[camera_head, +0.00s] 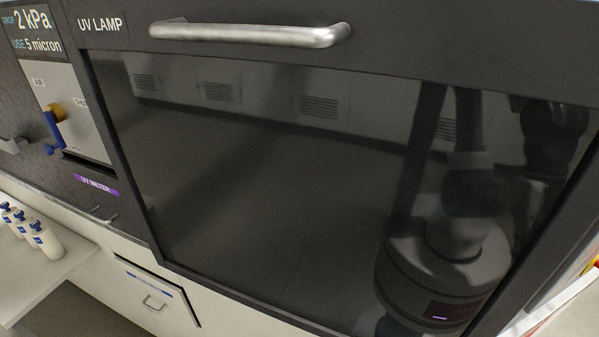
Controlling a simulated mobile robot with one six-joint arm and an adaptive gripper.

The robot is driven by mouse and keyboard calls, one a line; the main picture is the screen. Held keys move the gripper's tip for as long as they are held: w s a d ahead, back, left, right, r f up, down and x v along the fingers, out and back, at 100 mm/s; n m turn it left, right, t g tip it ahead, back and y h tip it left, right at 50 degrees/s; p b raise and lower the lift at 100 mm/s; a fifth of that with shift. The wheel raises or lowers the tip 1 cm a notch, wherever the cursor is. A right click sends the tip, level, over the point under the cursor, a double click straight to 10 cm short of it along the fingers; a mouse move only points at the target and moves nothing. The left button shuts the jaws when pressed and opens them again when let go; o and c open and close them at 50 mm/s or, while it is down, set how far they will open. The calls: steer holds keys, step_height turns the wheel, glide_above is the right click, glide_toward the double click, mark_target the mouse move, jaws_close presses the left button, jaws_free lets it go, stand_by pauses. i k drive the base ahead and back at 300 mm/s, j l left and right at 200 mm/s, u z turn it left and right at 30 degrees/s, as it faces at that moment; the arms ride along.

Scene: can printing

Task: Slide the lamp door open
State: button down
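The lamp door (260,150) is a large dark, glossy panel in a dark frame, filling most of the head view. It appears closed, with no open gap visible. A silver horizontal bar handle (250,33) is fixed on the dark strip above the glass, right of the white "UV LAMP" label (102,24). Nothing touches the handle. My gripper is not directly in view. A dim reflection of a robot shows in the right part of the glass; whether its gripper is open cannot be read from it.
Left of the door is a grey panel (70,110) with a yellow and blue lever (54,118). Below it is a purple "UV METER" label (96,184). Several white bottles with blue caps (45,240) stand on a pale surface at lower left. A small drawer (155,298) sits below the door.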

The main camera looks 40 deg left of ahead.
mark_target(320, 167)
steer(key=k+j+u, duration=0.15)
steer(key=u, duration=0.25)
steer(key=k+j+u, duration=0.1)
steer(key=j+u, duration=0.3)
steer(key=l+u, duration=0.15)
steer(key=u, duration=0.75)
